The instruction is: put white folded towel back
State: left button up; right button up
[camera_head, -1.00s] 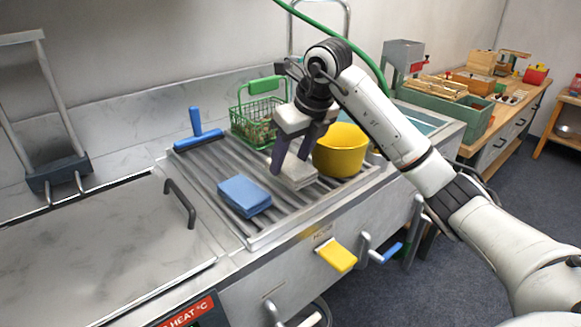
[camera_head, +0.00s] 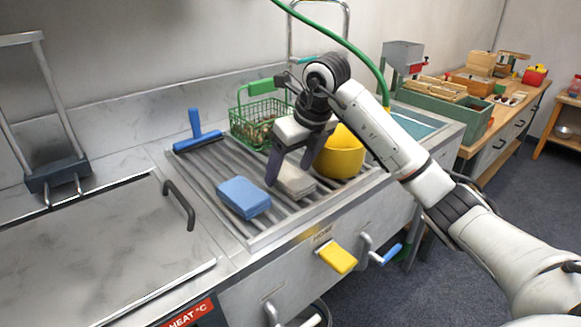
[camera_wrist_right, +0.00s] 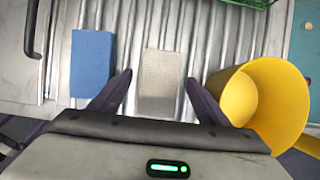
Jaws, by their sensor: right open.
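The white folded towel (camera_head: 296,181) lies on the ribbed metal drainboard (camera_head: 215,160), between a blue folded cloth and a yellow pot. It shows as a pale block in the right wrist view (camera_wrist_right: 161,82). My right gripper (camera_head: 289,172) is open just above the towel, pointing down. In the right wrist view its two fingers (camera_wrist_right: 160,97) stand on either side of the towel's near part, with gaps on both sides. Whether the fingertips reach down to the towel's height I cannot tell. My left gripper is not in view.
The blue folded cloth (camera_head: 244,197) lies left of the towel, the yellow pot (camera_head: 341,155) close on its right. A green wire basket (camera_head: 258,122) stands behind, with a blue squeegee (camera_head: 197,137) to its left. A yellow cloth (camera_head: 337,257) hangs at the front.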

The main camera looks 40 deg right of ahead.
pick_arm(q)
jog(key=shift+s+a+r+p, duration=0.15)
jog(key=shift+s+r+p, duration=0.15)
jog(key=shift+p, duration=0.4)
pick_arm(e)
jog(key=v, duration=1.2)
jog(key=shift+w, duration=0.1)
